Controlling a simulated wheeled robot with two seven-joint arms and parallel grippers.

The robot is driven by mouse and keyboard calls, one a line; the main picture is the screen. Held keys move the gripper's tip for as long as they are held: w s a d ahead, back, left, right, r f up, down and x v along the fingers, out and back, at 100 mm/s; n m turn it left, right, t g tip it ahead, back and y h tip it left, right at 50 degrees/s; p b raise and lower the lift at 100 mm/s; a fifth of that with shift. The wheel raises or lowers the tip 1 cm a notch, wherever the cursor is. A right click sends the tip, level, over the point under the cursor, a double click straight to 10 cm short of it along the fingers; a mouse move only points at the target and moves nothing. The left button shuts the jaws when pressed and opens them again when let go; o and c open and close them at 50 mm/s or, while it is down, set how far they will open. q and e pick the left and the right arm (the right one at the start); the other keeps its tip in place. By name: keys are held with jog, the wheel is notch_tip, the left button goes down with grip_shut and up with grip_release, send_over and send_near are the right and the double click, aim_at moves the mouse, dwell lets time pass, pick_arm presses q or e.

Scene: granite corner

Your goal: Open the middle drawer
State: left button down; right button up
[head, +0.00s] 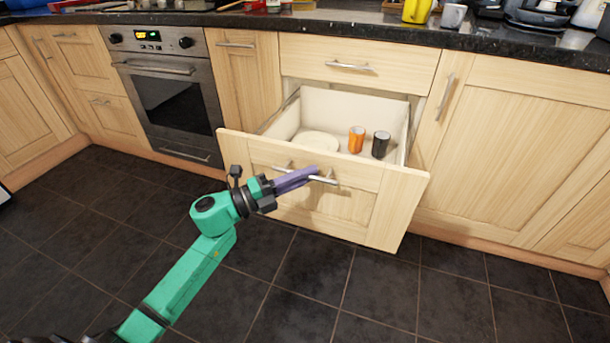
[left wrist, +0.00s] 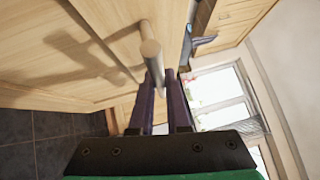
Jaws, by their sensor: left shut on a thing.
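The middle drawer (head: 386,209) is pulled well out below a shut top drawer (head: 400,63). Inside it lie a white plate (head: 316,141), an orange cup (head: 356,139) and a black cup (head: 380,144). My left gripper (head: 312,175) is at the drawer front, shut on its metal bar handle (head: 328,180). In the left wrist view the handle (left wrist: 151,52) runs in between the purple fingers (left wrist: 163,95). The fingers hide part of the handle. My right gripper is in neither view.
An oven (head: 173,95) stands left of the drawers. A cabinet door (head: 510,150) is to the right. The granite worktop (head: 300,22) holds several items, including a yellow cup (head: 416,10). The dark tiled floor (head: 400,290) in front is clear.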

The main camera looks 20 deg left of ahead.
pick_arm(q)
jog(key=c, duration=0.9)
grip_release()
jog(key=v, duration=1.4)
jog(key=shift+s+a+f+p, duration=0.15)
jog(key=shift+a+p, duration=0.1)
jog(key=shift+p, duration=0.15)
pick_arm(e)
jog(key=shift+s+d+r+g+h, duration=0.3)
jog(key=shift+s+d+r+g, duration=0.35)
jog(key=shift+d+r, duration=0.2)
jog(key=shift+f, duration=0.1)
